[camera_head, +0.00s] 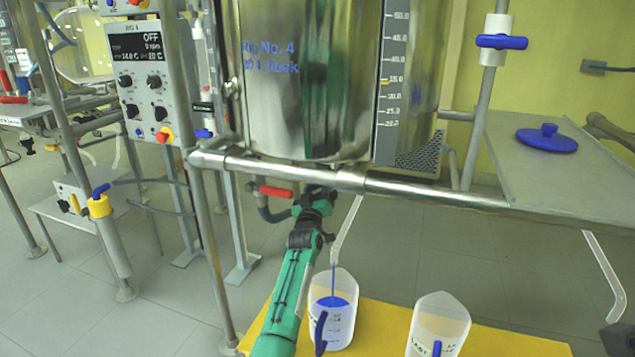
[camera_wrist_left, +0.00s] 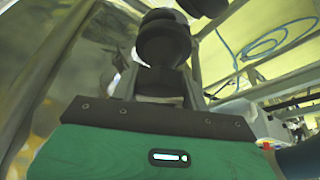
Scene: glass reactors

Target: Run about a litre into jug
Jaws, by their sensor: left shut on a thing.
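A clear jug (camera_head: 343,326) with a blue handle stands on the yellow surface under the bent drain tube (camera_head: 347,228). A thin blue stream (camera_head: 333,283) falls from the tube into it, and blue liquid shows inside; I cannot read its level. My left gripper (camera_head: 318,193) is at the outlet under the steel flask (camera_head: 305,95), shut on a part that the gripper hides, probably the drain valve's handle. My right gripper is not clearly seen.
A second clear jug (camera_head: 452,318) stands to the right on the yellow surface (camera_head: 380,325). A red-handled valve (camera_head: 276,192) is just left of my gripper. A steel rail (camera_head: 430,188) crosses above. A grey shelf (camera_head: 590,185) holds a blue lid (camera_head: 546,140).

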